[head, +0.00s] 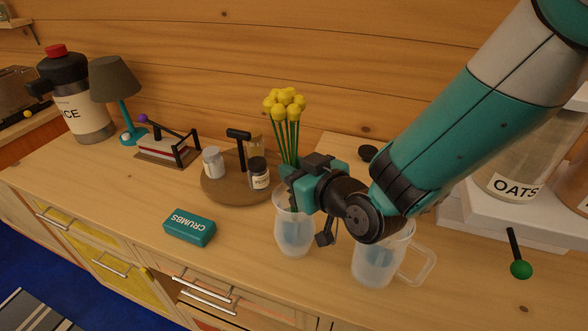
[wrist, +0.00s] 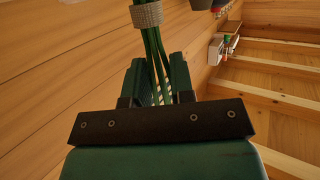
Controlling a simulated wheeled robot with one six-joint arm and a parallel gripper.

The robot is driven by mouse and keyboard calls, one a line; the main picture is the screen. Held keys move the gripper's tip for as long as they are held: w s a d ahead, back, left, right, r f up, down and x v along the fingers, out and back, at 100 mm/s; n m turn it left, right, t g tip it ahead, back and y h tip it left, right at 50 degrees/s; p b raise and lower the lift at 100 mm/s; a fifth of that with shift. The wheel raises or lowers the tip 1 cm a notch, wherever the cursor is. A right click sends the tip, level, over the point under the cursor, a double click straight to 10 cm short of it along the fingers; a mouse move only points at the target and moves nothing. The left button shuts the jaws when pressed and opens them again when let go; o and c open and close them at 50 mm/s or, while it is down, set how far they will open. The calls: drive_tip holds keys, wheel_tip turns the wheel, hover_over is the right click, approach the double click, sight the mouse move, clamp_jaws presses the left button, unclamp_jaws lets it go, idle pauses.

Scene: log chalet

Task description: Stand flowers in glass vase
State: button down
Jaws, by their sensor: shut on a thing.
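The flowers (head: 285,105) are a bunch of yellow blooms on green stems, held upright. My gripper (head: 290,180) is shut on their stems. In the wrist view, the green stems (wrist: 152,50) with a woven band (wrist: 146,14) run down between the two fingers (wrist: 160,82).
A clear jug (head: 380,258) stands right of the vase. A round wooden tray (head: 222,188) with small jars is behind left. A green-knobbed handle (head: 520,268) is at right. The counter between box and vase is clear.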

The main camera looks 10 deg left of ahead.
drive_tip(key=c, duration=0.9)
unclamp_jaws()
drive_tip(key=b+v, duration=1.7)
drive_tip(key=b, duration=0.1)
drive_tip(key=shift+s+d, duration=0.15)
drive_tip(key=shift+s, duration=0.05)
